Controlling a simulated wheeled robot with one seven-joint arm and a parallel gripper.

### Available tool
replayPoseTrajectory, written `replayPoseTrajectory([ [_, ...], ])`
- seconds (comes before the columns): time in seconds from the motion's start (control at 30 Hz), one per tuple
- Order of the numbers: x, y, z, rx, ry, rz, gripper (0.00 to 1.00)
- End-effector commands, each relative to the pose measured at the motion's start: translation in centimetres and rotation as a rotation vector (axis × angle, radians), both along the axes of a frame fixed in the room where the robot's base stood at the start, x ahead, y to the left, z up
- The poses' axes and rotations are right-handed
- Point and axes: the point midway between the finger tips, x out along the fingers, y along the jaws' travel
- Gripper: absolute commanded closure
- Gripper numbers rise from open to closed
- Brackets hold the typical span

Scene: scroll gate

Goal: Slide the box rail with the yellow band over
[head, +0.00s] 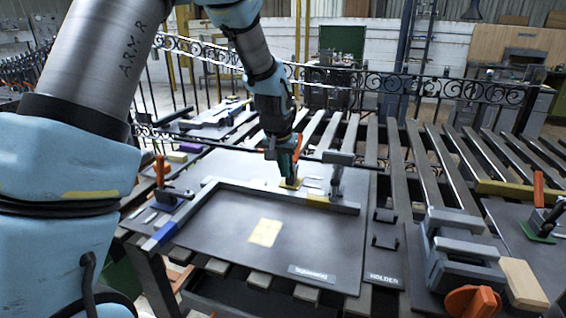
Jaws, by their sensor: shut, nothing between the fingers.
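The box rail (270,195) with the yellow band (318,200) lies along the back of the dark flat panel (225,232). A second rail (187,212) with a blue band (164,233) runs along the panel's left side and meets it at the back left corner. My gripper (290,182) points down just behind the yellow-band rail, left of the yellow band. It is shut and holds nothing. A small yellow patch shows at its fingertips; I cannot tell whether the fingers touch it or the rail.
A grey upright clamp (337,172) stands by the rail's right part. A clamp with an orange handle (161,172) is at the left. A grey vise (462,250) with a wooden block (523,285) stands at the right. A yellow paper (265,232) lies on the panel.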

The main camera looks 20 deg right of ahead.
Motion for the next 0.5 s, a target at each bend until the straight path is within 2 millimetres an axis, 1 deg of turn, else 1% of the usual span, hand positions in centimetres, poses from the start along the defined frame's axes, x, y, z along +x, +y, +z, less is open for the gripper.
replayPoseTrajectory([
  [0.03, 0.1, -0.1, -0.7, 0.003, 0.004, 0.0, 1.0],
  [0.2, 0.8, -0.7, -3.3, 0.003, 0.002, 0.0, 1.0],
  [0.4, 1.3, -1.1, -5.0, 0.002, 0.001, 0.001, 1.0],
  [0.5, 1.5, -1.2, -5.4, 0.0, 0.0, 0.001, 1.0],
])
